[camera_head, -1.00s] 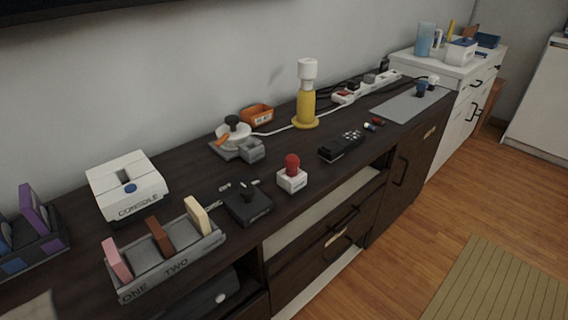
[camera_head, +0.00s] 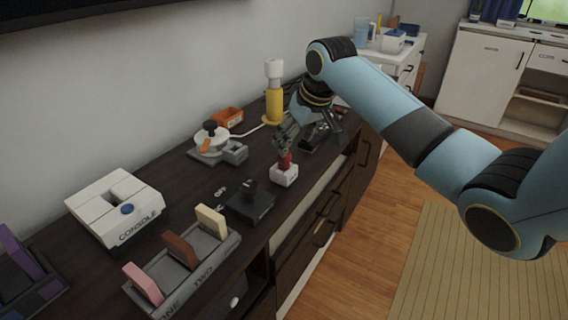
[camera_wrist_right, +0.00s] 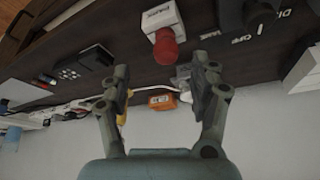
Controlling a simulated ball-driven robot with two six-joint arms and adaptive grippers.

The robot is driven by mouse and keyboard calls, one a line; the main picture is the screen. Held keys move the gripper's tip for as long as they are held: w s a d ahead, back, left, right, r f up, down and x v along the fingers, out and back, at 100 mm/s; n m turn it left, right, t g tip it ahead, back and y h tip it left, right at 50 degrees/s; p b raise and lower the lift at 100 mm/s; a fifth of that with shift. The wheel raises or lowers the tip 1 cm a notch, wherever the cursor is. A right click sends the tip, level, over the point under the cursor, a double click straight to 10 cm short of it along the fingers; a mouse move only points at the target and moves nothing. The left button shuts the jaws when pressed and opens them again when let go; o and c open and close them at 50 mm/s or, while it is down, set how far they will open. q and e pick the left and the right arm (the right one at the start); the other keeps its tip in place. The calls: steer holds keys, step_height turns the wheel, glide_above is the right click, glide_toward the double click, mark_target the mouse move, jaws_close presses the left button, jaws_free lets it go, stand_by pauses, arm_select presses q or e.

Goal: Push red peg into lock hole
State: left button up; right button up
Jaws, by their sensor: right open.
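The red peg (camera_head: 284,161) stands upright in a small white block (camera_head: 285,176) near the front edge of the dark cabinet top. In the right wrist view the round-topped red peg (camera_wrist_right: 166,47) sticks out of the white block (camera_wrist_right: 160,17), whose lettering I cannot read. The hole itself is hidden by the peg. My left gripper is out of view.
A black switch box (camera_head: 250,203) stands close in front-left of the block. A grey base with an orange-handled white dial (camera_head: 212,142) and an orange bin (camera_head: 228,117) lie behind. A yellow bottle-like stand (camera_head: 274,100) is at the back. The slotted rack (camera_head: 190,270) stands front left.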

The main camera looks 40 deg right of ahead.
mark_target(284, 164)
steer(key=shift+w+a+f, duration=0.1)
steer(key=shift+w+f, duration=0.15)
steer(key=shift+f, duration=0.35)
steer(key=shift+w+f, duration=0.15)
steer(key=shift+f, duration=0.1)
steer(key=x, duration=0.3)
steer(key=b+x, duration=0.1)
steer(key=x, duration=0.1)
steer(key=shift+w+a, duration=0.1)
steer(key=shift+a, duration=0.25)
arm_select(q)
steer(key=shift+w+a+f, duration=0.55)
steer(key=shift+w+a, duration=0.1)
arm_select(e)
steer(key=shift+c, duration=0.3)
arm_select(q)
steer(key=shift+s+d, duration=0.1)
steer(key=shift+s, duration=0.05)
arm_select(e)
steer(key=c, duration=1.1)
